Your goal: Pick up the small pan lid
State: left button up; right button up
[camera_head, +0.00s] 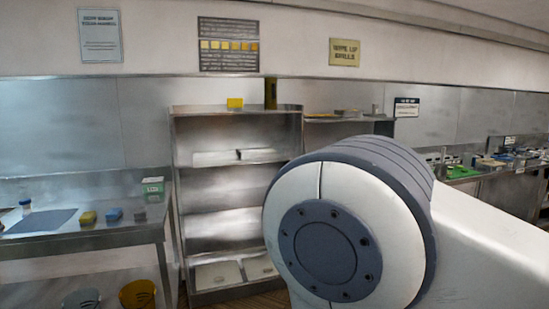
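I cannot clearly make out the small pan lid. Two flat pale pieces lie side by side on the bottom level of the metal shelf rack (235,185): a left one (218,276) and a right one (259,268), which has a small raised mark like a handle. A long flat pale piece (215,158) with a small dark part lies on an upper shelf. These may be lids or trays; I cannot tell. A big white and grey joint of my own arm fills the centre right and hides what is behind it. Neither gripper is in view.
A steel table (95,240) stands at left with a blue-grey board (42,220), a yellow sponge (88,217), a blue sponge (114,214) and a green-white box (153,186). A yellow bucket (138,294) sits below. A counter with a green board (460,172) is at right.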

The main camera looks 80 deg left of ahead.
aim_at(200, 160)
jog(key=u, duration=2.8)
jog(key=i, duration=1.9)
jog(key=u, duration=0.65)
jog(key=i, duration=0.95)
jog(key=u, duration=0.4)
